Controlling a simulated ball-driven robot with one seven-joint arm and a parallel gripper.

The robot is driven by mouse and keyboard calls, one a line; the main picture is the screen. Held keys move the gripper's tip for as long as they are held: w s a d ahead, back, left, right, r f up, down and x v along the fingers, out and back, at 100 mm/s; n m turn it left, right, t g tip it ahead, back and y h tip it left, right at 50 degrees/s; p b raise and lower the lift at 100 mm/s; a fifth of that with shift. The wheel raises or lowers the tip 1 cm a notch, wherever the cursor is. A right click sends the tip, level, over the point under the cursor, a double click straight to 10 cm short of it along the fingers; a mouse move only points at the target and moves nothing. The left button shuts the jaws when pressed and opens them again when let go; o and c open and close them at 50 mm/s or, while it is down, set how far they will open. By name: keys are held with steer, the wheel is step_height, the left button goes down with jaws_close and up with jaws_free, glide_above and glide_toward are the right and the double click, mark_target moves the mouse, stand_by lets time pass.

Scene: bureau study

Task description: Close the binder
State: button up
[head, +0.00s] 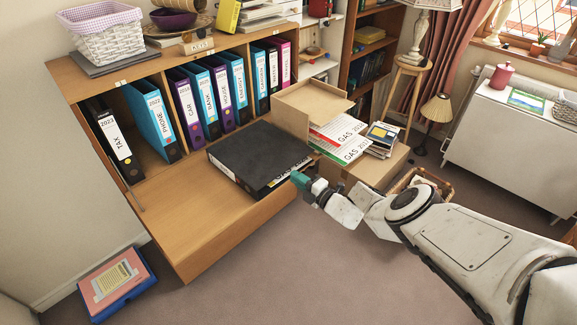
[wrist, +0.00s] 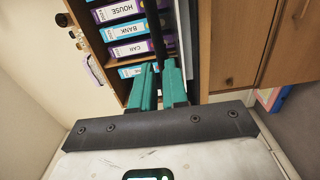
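The black binder (head: 258,155) lies on the bureau's lowered wooden flap, its spine with a white label facing front left. Its top cover is nearly flat over the contents, and printed white paper shows below its right edge. My gripper (head: 298,179) is at the binder's front right edge. In the wrist view, the green fingers (wrist: 159,68) are close together on both sides of a thin black strip, which looks like the edge of the binder's cover (wrist: 156,32). The fingertips are partly hidden in the head view.
Several upright binders (head: 205,98) stand in the shelf behind. A cardboard file holder (head: 302,103) and papers marked GAS (head: 342,138) are close on the right, with a box (head: 375,168) below. A pink and blue box file (head: 115,285) lies on the floor. The flap's left part is clear.

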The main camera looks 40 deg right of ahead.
steer(key=shift+s+p, duration=0.55)
steer(key=shift+s, duration=1.1)
steer(key=s+a+f+n+g+y, duration=0.2)
steer(key=s+a+f+n+g, duration=0.3)
steer(key=s+f+n, duration=0.6)
steer(key=s+a+f+n+g+y, duration=0.25)
steer(key=s+f+n+g, duration=0.3)
steer(key=s+n, duration=0.7)
steer(key=s+a+r+n+g+h, duration=0.2)
steer(key=s+a+r+n, duration=0.2)
steer(key=n, duration=0.5)
steer(key=s+a+r+n+g+h, duration=0.1)
steer(key=s+a+r+n, duration=0.3)
steer(key=r+n, duration=0.5)
steer(key=s+a+r+n+g+h+b, duration=0.1)
steer(key=s+a+r+n+g+h, duration=0.1)
steer(key=a+r+n, duration=0.4)
steer(key=s+n+g, duration=0.1)
steer(key=s+n, duration=0.1)
steer(key=n, duration=0.3)
steer(key=shift+s+a+r+h, duration=0.15)
steer(key=shift+s+a+h, duration=0.15)
steer(key=shift+s+h, duration=0.05)
steer(key=shift+g, duration=0.25)
